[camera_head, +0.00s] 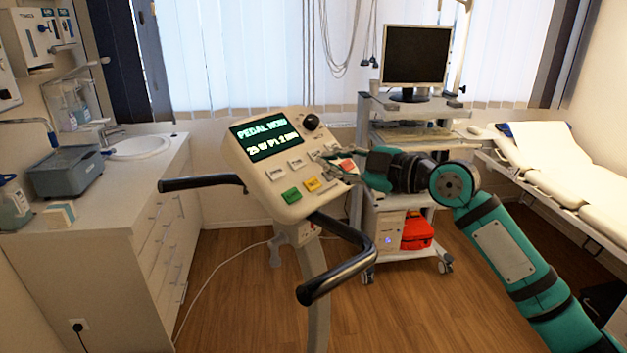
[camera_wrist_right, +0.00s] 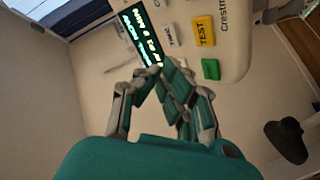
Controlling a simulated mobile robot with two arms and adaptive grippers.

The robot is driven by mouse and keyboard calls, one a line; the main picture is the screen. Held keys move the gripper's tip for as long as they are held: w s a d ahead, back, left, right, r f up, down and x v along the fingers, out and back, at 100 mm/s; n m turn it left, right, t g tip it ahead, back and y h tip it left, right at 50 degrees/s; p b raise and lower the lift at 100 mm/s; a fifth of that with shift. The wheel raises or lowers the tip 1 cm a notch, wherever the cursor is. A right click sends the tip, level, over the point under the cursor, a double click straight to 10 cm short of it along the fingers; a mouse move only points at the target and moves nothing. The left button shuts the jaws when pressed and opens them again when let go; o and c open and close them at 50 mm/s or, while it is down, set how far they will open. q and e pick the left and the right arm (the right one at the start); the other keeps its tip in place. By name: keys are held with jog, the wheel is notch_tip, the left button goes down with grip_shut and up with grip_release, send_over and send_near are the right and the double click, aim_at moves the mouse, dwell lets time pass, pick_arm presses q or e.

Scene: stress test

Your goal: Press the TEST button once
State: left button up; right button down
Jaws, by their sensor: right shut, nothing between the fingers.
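The console (camera_head: 250,170) of an exercise bike has a lit screen (camera_head: 265,138) reading "PEDAL NOW" with a second line below. A yellow button (camera_head: 312,184) sits between a green button (camera_head: 292,195) and a red button (camera_head: 347,165). In the right wrist view the yellow button (camera_wrist_right: 204,31) reads TEST, with the green button (camera_wrist_right: 210,68) beside it. My right gripper (camera_head: 322,155) is shut and empty, over the right part of the console near the white buttons. Its fingertips (camera_wrist_right: 166,66) appear beside the screen, off the TEST button. Whether they touch the console is unclear. My left gripper is out of view.
Black handlebars (camera_head: 340,270) stick out below and left of the console. A trolley with a monitor (camera_head: 415,55) and a red bag (camera_head: 416,232) stands behind. A counter with a sink (camera_head: 140,147) is at left, an examination couch (camera_head: 560,165) at right.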

jog(key=shift+d+r, duration=0.1)
jog(key=shift+r, duration=0.05)
jog(key=s+d+r+p, duration=0.2)
jog(key=s+d+r, duration=0.1)
jog(key=r, duration=0.2)
jog(key=shift+d+r, duration=0.2)
jog(key=shift+r, duration=0.05)
dwell(0.6)
jog(key=shift+w, duration=0.1)
